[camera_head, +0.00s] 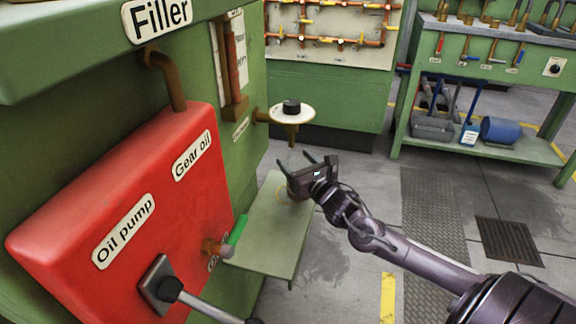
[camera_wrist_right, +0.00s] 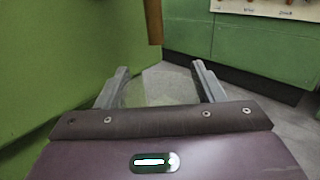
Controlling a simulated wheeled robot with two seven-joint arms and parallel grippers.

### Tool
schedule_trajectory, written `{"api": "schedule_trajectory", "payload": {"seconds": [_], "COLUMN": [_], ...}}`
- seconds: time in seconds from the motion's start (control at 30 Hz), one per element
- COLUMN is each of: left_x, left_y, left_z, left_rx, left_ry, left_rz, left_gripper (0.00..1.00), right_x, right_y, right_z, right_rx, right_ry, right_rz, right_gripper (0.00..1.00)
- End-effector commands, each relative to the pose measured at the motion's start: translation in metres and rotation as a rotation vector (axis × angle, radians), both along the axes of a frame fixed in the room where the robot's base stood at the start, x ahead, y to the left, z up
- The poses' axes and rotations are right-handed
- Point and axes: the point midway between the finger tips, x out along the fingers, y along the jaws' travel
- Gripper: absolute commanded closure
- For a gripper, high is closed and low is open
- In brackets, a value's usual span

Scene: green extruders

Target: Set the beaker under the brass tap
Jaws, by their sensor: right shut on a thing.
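The brass tap (camera_head: 292,132) sticks out of the green machine under a white disc with a black knob. Its brown spout also shows at the top of the wrist view (camera_wrist_right: 154,22), beyond and above the fingers. My right gripper (camera_head: 297,162) is just below the tap, over a small pale green shelf (camera_head: 262,240). In the wrist view its fingers (camera_wrist_right: 160,82) are apart, with a faint see-through beaker (camera_wrist_right: 163,92) between them. The beaker is hard to make out, and whether it touches the shelf cannot be told. My left gripper is not in view.
A red box (camera_head: 125,195) labelled Oil pump and Gear oil stands at left, with a green-handled valve (camera_head: 237,230) and a grey lever (camera_head: 162,285) in front. A workbench (camera_head: 485,95) is at the back right. The floor right of the shelf is clear.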

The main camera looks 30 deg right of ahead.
Motion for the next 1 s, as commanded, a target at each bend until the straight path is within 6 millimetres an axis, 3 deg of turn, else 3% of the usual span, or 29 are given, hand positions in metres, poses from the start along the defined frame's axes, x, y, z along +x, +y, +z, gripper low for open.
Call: {"api": "schedule_trajectory", "payload": {"seconds": [0.2,0.47,0.6,0.7,1.0], "left_x": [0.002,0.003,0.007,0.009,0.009], "left_y": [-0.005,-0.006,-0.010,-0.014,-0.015], "left_z": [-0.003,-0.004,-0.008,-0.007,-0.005], "left_rx": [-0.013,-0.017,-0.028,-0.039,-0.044], "left_ry": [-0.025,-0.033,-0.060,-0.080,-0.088], "left_rz": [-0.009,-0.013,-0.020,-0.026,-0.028], "left_gripper": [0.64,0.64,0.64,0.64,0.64], "right_x": [0.034,0.048,0.047,0.047,0.047], "right_y": [-0.003,-0.003,-0.003,-0.003,-0.003], "right_z": [0.001,0.001,-0.025,-0.035,-0.036], "right_rx": [0.002,0.001,0.003,0.001,-0.001], "right_ry": [-0.004,-0.003,0.002,0.000,-0.001], "right_rz": [-0.001,0.000,0.000,0.000,0.001], "right_gripper": [0.82,0.82,0.82,0.82,0.82]}}
